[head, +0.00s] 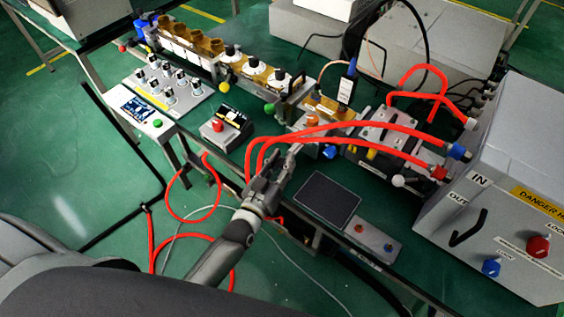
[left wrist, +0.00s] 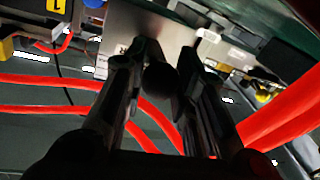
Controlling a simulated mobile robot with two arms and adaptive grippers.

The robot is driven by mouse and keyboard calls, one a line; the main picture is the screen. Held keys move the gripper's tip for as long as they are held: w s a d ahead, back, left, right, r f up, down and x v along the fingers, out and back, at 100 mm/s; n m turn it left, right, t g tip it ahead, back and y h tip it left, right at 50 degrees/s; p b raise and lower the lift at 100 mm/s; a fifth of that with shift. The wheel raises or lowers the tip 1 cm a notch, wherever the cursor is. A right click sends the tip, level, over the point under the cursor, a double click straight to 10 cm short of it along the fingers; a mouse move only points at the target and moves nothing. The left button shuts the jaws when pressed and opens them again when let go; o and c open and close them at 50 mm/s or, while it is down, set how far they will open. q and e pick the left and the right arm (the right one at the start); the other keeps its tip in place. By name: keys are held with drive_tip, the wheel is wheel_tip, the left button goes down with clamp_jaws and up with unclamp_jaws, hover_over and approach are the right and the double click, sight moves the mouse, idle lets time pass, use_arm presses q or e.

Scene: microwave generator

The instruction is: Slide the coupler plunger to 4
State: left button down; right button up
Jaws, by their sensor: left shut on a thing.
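My left gripper (head: 287,160) reaches up to the front of the bench apparatus, at the end of the waveguide row. In the left wrist view, its two dark fingers (left wrist: 168,72) are on either side of a round black knob (left wrist: 160,82), which I take to be the coupler plunger's knob. The gripper is shut on this knob. The knob is in front of a grey metal plate (left wrist: 150,20). In the head view the fingers and red hoses hide the knob. I cannot read any scale numbers for the plunger. My right gripper is not in view.
Red hoses (head: 350,128) cross just above my left gripper to the grey cabinet (head: 505,190) at right. A small box with a red button (head: 217,125) stands left of the gripper. A dark square pad (head: 327,198) and a switch panel (head: 372,240) are to its right.

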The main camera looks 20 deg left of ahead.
use_arm(q)
drive_tip(key=shift+s+a+p, duration=0.2)
drive_tip(key=shift+s+p, duration=0.15)
drive_tip(key=shift+s, duration=0.15)
drive_tip(key=c, duration=1.1)
unclamp_jaws()
drive_tip(key=shift+c, duration=0.2)
drive_tip(key=s+a, duration=0.1)
drive_tip(key=s, duration=1.1)
drive_tip(key=shift+a, duration=0.4)
drive_tip(key=shift+w, duration=0.1)
